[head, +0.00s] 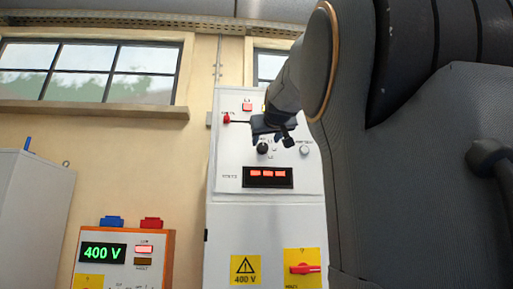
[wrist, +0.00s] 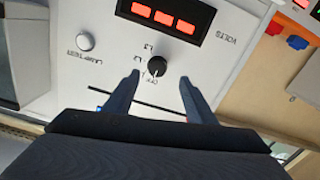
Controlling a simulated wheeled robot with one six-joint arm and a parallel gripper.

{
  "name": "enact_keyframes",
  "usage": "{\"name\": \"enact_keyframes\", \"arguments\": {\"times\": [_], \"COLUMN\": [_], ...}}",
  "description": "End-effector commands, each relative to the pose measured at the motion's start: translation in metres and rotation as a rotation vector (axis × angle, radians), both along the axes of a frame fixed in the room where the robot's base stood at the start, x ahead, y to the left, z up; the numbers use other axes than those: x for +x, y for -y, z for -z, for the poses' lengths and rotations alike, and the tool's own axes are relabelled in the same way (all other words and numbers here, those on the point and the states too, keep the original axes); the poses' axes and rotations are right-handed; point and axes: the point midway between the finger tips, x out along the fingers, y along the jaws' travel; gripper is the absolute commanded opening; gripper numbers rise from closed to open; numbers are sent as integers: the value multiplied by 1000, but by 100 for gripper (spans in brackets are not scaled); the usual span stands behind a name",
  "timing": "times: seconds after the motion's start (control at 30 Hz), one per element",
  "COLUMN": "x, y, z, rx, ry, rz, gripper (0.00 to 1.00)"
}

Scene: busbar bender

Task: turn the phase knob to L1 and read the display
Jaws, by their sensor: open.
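The black phase knob (wrist: 157,66) sits on the white panel in the wrist view, which shows the panel upside down. OFF and other small position marks surround it; a pale mark on it seems to lie on the OFF side, but is too small to be sure. It also shows in the head view (head: 262,148). The display (wrist: 166,17), labelled VOLTS, shows three red blocks with no readable digits; it is also below the knob in the head view (head: 268,177). My gripper (wrist: 159,79) is open and empty, its fingertips apart on either side, just short of the knob.
A lamp-test button (wrist: 85,41) is beside the knob. A red-ended lever (head: 226,118) is at the panel's upper left. Below are a 400 V warning sign (head: 245,270) and a red rotary switch (head: 302,268). An orange-edged box (head: 168,262) with a green 400 V readout stands left.

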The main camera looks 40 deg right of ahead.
Motion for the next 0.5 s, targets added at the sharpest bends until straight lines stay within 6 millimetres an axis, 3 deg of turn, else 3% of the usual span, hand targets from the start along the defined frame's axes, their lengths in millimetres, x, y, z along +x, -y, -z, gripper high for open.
{"name": "enact_keyframes", "arguments": {"times": [0.13, 0.5], "x": [4, 49], "y": [7, 34], "z": [-10, -10], "rx": [-10, -9], "ry": [11, 9], "rz": [6, 5], "gripper": [51, 51]}}
